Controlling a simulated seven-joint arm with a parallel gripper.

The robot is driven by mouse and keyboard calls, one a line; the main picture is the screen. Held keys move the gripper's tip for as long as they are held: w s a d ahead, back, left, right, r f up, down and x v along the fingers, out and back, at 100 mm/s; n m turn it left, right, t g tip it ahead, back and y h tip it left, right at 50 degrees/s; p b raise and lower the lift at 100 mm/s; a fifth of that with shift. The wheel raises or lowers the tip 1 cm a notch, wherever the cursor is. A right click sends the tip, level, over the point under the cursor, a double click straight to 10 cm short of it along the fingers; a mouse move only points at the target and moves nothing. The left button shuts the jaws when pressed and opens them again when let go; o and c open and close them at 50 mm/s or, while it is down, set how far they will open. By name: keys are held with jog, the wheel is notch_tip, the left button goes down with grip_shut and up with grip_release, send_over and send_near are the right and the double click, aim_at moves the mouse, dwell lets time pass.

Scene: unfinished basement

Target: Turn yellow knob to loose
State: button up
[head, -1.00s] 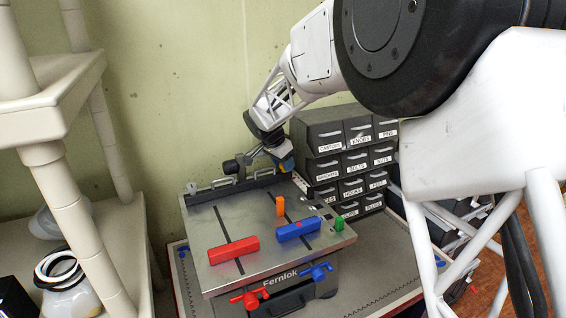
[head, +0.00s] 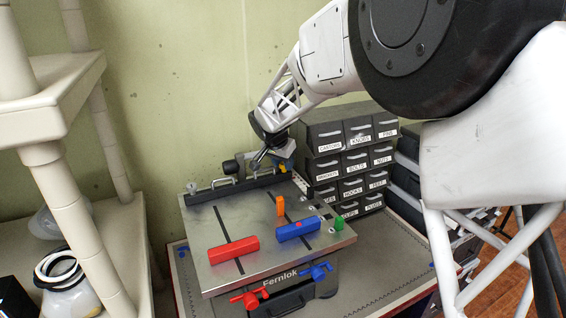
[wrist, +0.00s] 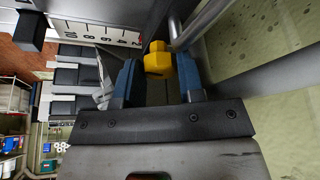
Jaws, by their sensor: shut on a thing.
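In the wrist view the yellow knob (wrist: 158,62) is a small, faceted block between the blue fingertips of my gripper (wrist: 160,75). My gripper is shut on it, with one finger on each side. In the head view my gripper (head: 281,163) is low at the back right edge of the Fernlok bench's metal top (head: 205,224). The words or marks showing loose or tight are not in view.
A white numbered scale (wrist: 99,22) and a metal rod (wrist: 203,22) lie close to the knob. Black labelled drawers (head: 328,148) stand right of my wrist. Red (head: 233,253) and blue (head: 297,230) blocks sit on the bench top. The wall is close behind.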

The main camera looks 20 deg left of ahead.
jog(key=shift+n, duration=0.6)
jog(key=o, duration=0.6)
jog(key=shift+r, duration=0.1)
jog(key=shift+v, duration=3.85)
jog(key=shift+o, duration=0.2)
jog(key=shift+s+d, duration=0.1)
jog(key=shift+d, duration=0.1)
